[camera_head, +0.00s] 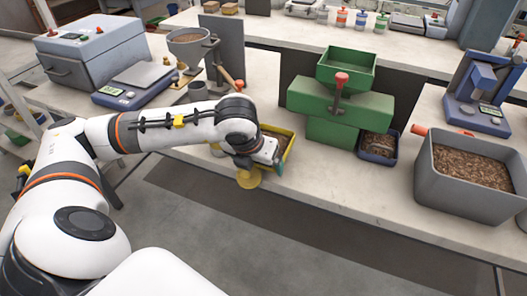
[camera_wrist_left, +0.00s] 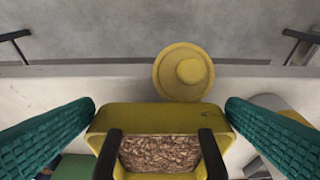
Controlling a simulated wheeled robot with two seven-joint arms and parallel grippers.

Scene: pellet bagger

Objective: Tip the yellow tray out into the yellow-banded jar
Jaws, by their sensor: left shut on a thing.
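My left gripper (camera_head: 270,152) is shut on the yellow tray (camera_head: 290,148), over the front part of the bench. In the left wrist view, the teal fingers of my gripper (camera_wrist_left: 162,110) flank the tray (camera_wrist_left: 150,117), and brown pellets (camera_wrist_left: 160,153) lie in it. A yellow round thing (camera_head: 248,181) with a raised middle is at the bench's front edge, just below the gripper. It also shows in the wrist view (camera_wrist_left: 183,72), beyond the tray's rim. I cannot tell whether it is part of the yellow-banded jar. My right gripper is out of view.
A green press (camera_head: 340,112) stands right of the tray, with a blue bin (camera_head: 391,147) beside it. A large grey bin (camera_head: 462,200) of brown pellets is farther right. A scale (camera_head: 133,84) and grey box (camera_head: 85,58) stand at left. Bench between tray and press is clear.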

